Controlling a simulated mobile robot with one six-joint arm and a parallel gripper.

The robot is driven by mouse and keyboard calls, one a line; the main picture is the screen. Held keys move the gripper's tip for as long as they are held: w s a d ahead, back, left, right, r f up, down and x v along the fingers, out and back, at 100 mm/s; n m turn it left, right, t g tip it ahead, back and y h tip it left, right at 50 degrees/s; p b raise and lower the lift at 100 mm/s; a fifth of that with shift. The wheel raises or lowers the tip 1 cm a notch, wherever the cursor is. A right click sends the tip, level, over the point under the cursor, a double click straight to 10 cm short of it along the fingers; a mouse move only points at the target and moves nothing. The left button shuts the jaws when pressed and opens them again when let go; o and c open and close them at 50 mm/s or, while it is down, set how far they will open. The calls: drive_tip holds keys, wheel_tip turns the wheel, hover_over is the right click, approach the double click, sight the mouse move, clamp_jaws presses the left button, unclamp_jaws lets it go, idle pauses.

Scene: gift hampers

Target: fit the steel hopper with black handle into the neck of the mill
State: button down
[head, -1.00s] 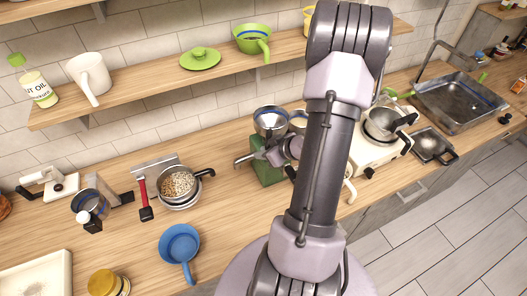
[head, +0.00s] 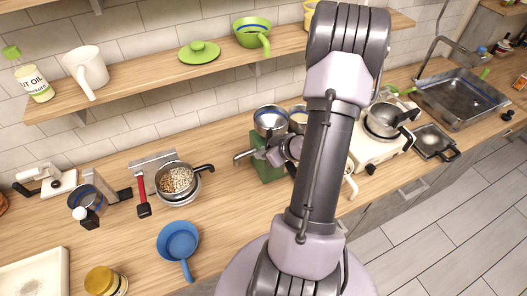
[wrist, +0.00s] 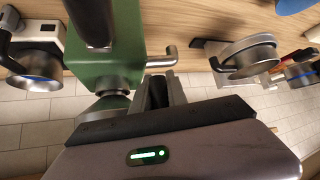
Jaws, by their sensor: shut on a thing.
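The green mill (head: 268,166) stands on the counter, partly behind my arm, with a grey crank (head: 243,157) pointing left. The steel hopper (head: 270,121) is above the mill, its wide mouth facing up. In the wrist view, the mill's green body (wrist: 118,55) is at upper left, and the hopper (wrist: 100,112) shows just below it, partly hidden by my gripper's housing. My gripper (wrist: 162,92) is shut beside the mill, on the hopper's black handle, which is mostly hidden. The hopper's narrow end is at the neck; I cannot tell whether it is seated.
A pot of beans (head: 177,181) and a blue pan (head: 178,243) stand to the left. A white stove (head: 378,150) with a steel pot (head: 382,120) is close on the right. A wooden shelf (head: 140,95) runs along the wall behind. The counter in front of the mill is clear.

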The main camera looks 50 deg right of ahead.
drive_tip(key=c, duration=1.2)
unclamp_jaws()
drive_tip(key=shift+c, duration=0.2)
drive_tip(key=p+v, duration=0.5)
drive_tip(key=v, duration=1.2)
drive_tip(key=shift+s, duration=0.15)
